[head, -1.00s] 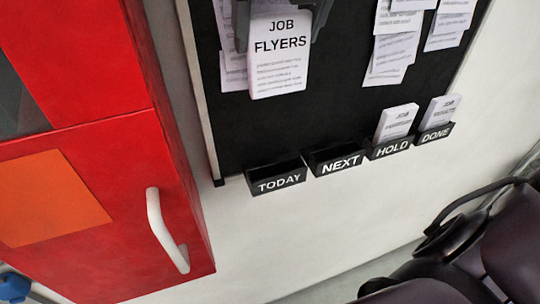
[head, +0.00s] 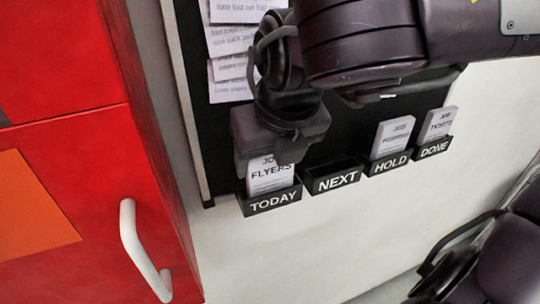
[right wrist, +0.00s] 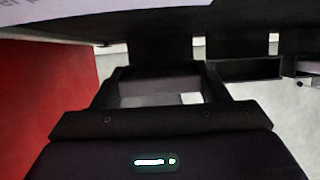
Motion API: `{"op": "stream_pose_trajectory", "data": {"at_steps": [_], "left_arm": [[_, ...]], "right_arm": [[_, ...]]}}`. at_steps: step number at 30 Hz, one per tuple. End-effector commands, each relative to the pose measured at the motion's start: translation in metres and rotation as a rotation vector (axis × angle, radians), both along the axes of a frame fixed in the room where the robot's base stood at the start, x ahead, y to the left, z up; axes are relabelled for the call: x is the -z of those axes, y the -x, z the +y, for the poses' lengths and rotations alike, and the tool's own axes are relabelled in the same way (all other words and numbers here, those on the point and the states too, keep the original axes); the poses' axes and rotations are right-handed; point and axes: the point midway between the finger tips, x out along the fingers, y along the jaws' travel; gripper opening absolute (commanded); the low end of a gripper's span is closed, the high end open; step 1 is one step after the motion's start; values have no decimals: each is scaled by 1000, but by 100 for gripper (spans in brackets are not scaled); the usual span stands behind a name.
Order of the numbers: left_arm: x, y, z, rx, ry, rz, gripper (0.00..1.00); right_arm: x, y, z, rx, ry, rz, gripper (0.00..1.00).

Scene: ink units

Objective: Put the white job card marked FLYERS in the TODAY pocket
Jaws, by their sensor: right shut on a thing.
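The white FLYERS card (head: 268,182) is upright at the TODAY pocket (head: 272,203) in the head view. Its lower edge is hidden behind the pocket's front wall, so the card appears to be inside. My right gripper (head: 270,157) is shut on the card's top from above and covers part of the word JOB. In the right wrist view the gripper's dark body fills the lower part, and the card's print cannot be read.
The NEXT pocket (head: 334,179) is empty. The HOLD pocket (head: 391,163) and DONE pocket (head: 435,148) each hold a white card. Papers (head: 229,67) hang on the black board. A red cabinet with a white handle (head: 143,250) stands close on the left.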

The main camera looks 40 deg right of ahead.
Motion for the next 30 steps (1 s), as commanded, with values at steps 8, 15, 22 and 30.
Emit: {"op": "stream_pose_trajectory", "data": {"at_steps": [8, 15, 22, 30], "left_arm": [[1, 1, 0, -1, 0, 2, 36], [3, 2, 0, -1, -1, 3, 36], [3, 2, 0, -1, -1, 3, 36], [0, 2, 0, -1, 0, 3, 36]], "right_arm": [[1, 0, 0, 0, 0, -1, 45], [4, 0, 0, 0, 0, 0, 83], [4, 0, 0, 0, 0, 0, 89], [-11, 3, 1, 1, 1, -6, 89]]}}
